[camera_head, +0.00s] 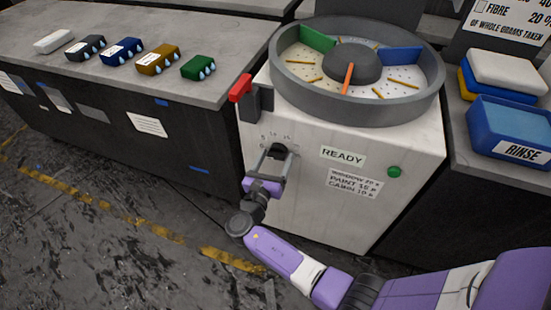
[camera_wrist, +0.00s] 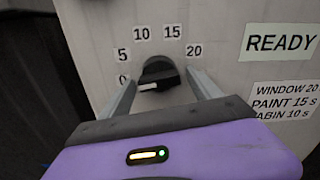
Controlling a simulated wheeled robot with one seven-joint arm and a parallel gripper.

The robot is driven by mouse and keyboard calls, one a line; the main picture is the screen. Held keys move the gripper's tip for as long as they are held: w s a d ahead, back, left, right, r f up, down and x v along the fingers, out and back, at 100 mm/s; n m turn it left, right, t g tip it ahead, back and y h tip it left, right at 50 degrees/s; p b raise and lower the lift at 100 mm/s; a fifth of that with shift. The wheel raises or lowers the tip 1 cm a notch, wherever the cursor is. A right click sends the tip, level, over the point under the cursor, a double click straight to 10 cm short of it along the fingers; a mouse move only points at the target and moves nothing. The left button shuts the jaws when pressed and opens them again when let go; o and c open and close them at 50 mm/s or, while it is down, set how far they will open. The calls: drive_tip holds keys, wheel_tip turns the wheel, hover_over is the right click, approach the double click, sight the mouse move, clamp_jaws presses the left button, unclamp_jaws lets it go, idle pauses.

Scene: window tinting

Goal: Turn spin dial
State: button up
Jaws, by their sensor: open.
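The spin dial (camera_wrist: 158,75) is a black knob on the white front of the machine, with the marks 0, 5, 10, 15 and 20 around it. Its white pointer mark lies toward the lower left, near the 0. In the head view the dial (camera_head: 276,151) is partly hidden behind my gripper. My gripper (camera_wrist: 160,82) is open, with one finger on each side of the dial. It also shows in the head view (camera_head: 275,158). I cannot tell whether the fingers touch the knob.
The machine (camera_head: 310,190) has a round drum (camera_head: 290,88) on top, a red lever (camera_head: 240,88), a green button (camera_head: 394,171) and a READY label (camera_head: 342,156). Several small car-like blocks stand on the left table (camera_head: 130,85). A blue RINSE tub (camera_head: 510,115) stands at right.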

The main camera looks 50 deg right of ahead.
drive_tip(key=c, duration=1.4)
drive_tip(key=m+b, duration=0.1)
drive_tip(key=m, duration=0.2)
drive_tip(key=m+b, duration=0.1)
drive_tip(key=m, duration=0.1)
drive_tip(key=shift+w+a+f+m, duration=0.1)
drive_tip(key=shift+f+m, duration=0.05)
drive_tip(key=shift+m, duration=0.25)
drive_tip(key=m+b, duration=0.3)
drive_tip(key=m, duration=0.3)
drive_tip(key=shift+w+b, duration=0.1)
drive_tip(key=shift+b, duration=0.3)
drive_tip(key=m+b, duration=0.4)
drive_tip(key=m, duration=0.2)
drive_tip(key=shift+m+b, duration=0.3)
drive_tip(key=shift+b, duration=0.05)
drive_tip(key=m+b, duration=0.2)
drive_tip(key=m, duration=0.1)
drive_tip(key=shift+r+b, duration=0.2)
drive_tip(key=shift+b, duration=0.15)
drive_tip(key=shift+r+m+b, duration=0.15)
drive_tip(key=shift+m+b, duration=0.65)
drive_tip(key=shift+m, duration=0.4)
